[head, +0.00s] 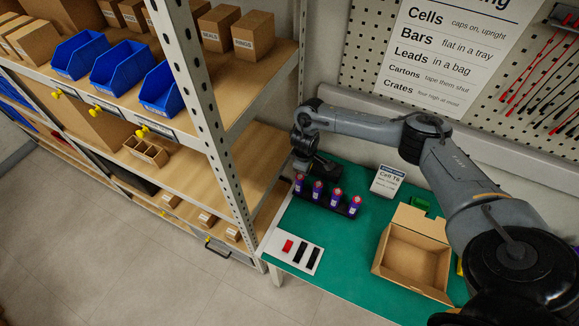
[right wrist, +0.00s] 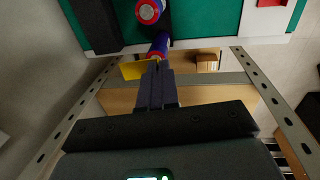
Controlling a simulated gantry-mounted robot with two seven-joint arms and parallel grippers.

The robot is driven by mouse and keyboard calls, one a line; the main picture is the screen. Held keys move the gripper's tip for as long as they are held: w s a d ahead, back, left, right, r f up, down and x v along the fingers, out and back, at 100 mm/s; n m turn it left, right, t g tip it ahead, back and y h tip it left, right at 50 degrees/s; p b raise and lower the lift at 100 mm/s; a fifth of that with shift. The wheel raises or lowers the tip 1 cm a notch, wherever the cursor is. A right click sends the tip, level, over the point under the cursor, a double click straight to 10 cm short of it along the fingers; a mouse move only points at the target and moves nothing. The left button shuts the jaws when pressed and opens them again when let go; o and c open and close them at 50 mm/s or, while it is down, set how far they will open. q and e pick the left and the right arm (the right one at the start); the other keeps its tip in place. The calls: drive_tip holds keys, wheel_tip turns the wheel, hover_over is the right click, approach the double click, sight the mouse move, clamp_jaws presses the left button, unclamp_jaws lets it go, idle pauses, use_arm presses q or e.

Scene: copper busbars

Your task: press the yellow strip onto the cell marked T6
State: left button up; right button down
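My right gripper (head: 312,168) is at the back left of the green table, close to the leftmost of several purple cells (head: 318,190) standing in a black holder (head: 329,205). In the right wrist view its fingers (right wrist: 158,68) are together, with the yellow strip (right wrist: 132,70) sticking out to the left at the tips. A cell (right wrist: 159,46) is just beyond the tips; I cannot tell if the strip touches it. Another red-topped cell (right wrist: 150,12) is farther on. A card (head: 387,181) behind the holder reads "Cell T6". Marks on the cells are too small to read. My left gripper is not in view.
An open cardboard box (head: 405,268) stands to the right. A metal shelf (head: 235,165) borders the left side. Green table between card and box is clear.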

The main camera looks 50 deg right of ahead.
drive_tip(key=s+d+f+b, duration=0.1)
drive_tip(key=s+f+b, duration=0.2)
drive_tip(key=s+f, duration=0.2)
drive_tip(key=shift+f+b, duration=0.4)
drive_tip(key=shift+f, duration=0.45)
idle(0.5)
drive_tip(key=shift+f, duration=0.2)
idle(0.4)
idle(0.7)
drive_tip(key=shift+p, duration=0.3)
idle(0.5)
idle(0.5)
